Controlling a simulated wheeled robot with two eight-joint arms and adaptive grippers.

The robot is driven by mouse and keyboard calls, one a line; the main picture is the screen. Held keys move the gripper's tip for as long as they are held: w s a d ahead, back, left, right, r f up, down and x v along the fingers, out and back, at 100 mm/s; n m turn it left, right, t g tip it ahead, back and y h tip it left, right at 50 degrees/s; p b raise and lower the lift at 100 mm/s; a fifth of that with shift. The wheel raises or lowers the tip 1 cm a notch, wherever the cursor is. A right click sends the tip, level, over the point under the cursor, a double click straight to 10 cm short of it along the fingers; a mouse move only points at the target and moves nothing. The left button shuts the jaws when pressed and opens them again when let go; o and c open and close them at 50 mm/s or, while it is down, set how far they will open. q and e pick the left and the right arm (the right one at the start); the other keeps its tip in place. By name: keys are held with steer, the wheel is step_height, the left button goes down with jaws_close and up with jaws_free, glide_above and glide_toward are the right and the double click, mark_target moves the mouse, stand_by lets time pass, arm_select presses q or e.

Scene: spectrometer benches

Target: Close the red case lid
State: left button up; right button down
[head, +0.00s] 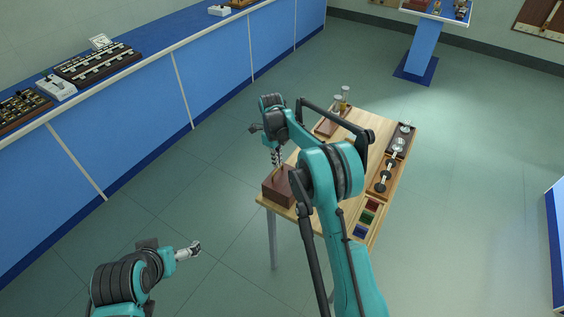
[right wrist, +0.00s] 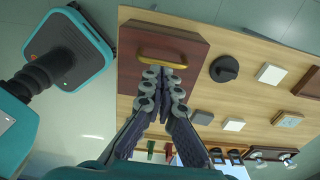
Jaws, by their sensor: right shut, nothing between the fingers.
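The red case (head: 279,187) is a dark reddish-brown box on the near left corner of the wooden table. In the right wrist view its flat reddish-brown panel (right wrist: 190,58) carries a curved gold handle (right wrist: 162,58). My right gripper (head: 276,158) points down over the case. In the right wrist view its fingertips (right wrist: 163,71) are together, right at the handle's edge, with nothing between them. I cannot tell whether they touch it. I cannot tell how far the lid is open. My left gripper (head: 192,250) is over the floor, away from the table; its finger opening is unclear.
The wooden table (head: 372,122) also holds a tray with red, green and blue blocks (head: 367,218), metal weights (head: 388,170) and small cylinders (head: 338,103). A black round knob (right wrist: 224,68) is beside the case. A long blue bench (head: 210,75) stands left; the floor between is clear.

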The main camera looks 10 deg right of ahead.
mark_target(272, 173)
arm_select(q)
steer(key=shift+w+a+f+b, duration=0.1)
steer(key=shift+a+f+b, duration=0.05)
steer(key=shift+f+b, duration=0.35)
arm_select(e)
steer(key=shift+w+a+f, duration=0.4)
steer(key=shift+f, duration=0.3)
steer(key=shift+w+a+f, duration=0.35)
steer(key=shift+a+f, duration=0.05)
steer(key=shift+f, duration=0.25)
